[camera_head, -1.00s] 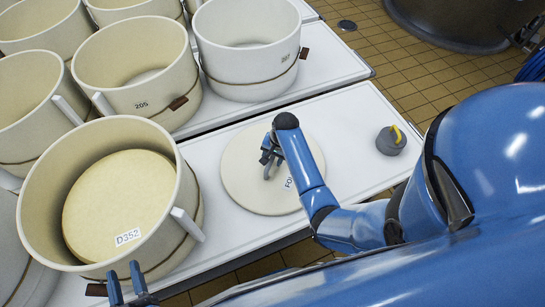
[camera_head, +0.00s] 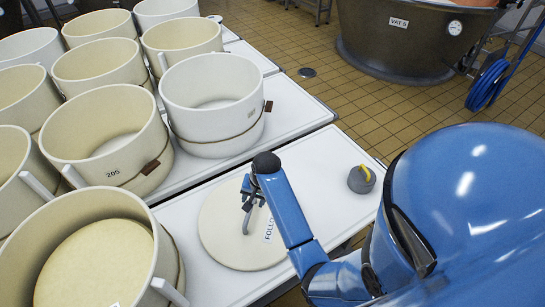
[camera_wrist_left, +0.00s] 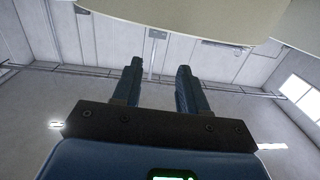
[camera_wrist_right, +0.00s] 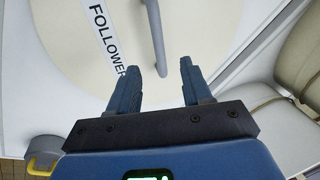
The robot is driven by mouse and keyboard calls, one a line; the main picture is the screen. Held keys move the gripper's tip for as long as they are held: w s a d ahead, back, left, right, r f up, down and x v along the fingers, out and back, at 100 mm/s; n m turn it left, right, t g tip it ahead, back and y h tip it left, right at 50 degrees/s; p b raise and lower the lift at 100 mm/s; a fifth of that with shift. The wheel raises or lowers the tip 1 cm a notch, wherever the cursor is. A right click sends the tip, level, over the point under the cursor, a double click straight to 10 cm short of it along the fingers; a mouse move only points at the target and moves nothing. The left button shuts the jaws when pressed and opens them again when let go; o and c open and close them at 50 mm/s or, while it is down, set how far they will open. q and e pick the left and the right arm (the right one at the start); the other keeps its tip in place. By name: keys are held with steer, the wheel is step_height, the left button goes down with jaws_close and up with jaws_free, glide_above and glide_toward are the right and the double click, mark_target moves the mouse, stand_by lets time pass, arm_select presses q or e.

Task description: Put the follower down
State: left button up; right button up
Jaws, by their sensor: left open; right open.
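The follower (camera_head: 225,236) is a round cream disc lying flat on the white table, with a FOLLOWER label and a grey bar handle. It also shows in the right wrist view (camera_wrist_right: 195,25). My right gripper (camera_head: 247,196) is over the disc at its handle. In the right wrist view, my right gripper (camera_wrist_right: 173,66) is open, and the handle's end (camera_wrist_right: 158,62) shows near the left fingertip; I cannot tell if they touch. My left gripper (camera_wrist_left: 160,66) is open and empty, below a pale rounded rim in the left wrist view.
A cream mould (camera_head: 62,210) with a disc inside stands left of the follower. Several more moulds, including one marked 205 (camera_head: 113,172), fill the tables behind. A grey weight with a yellow handle (camera_head: 361,180) sits right of the follower, with bare table (camera_head: 318,185) between.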

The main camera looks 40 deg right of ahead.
steer(key=s+a+f+n+t+h, duration=0.1)
steer(key=s+a+f+n+t, duration=0.2)
steer(key=s+t, duration=0.4)
steer(key=s+a+r+n+t, duration=0.2)
steer(key=s+r+n+t, duration=0.4)
steer(key=s+r, duration=0.9)
step_height(320, 180, up, 3)
steer(key=shift+s+a+f+t, duration=0.15)
steer(key=shift+s+t, duration=0.15)
steer(key=shift+t, duration=0.8)
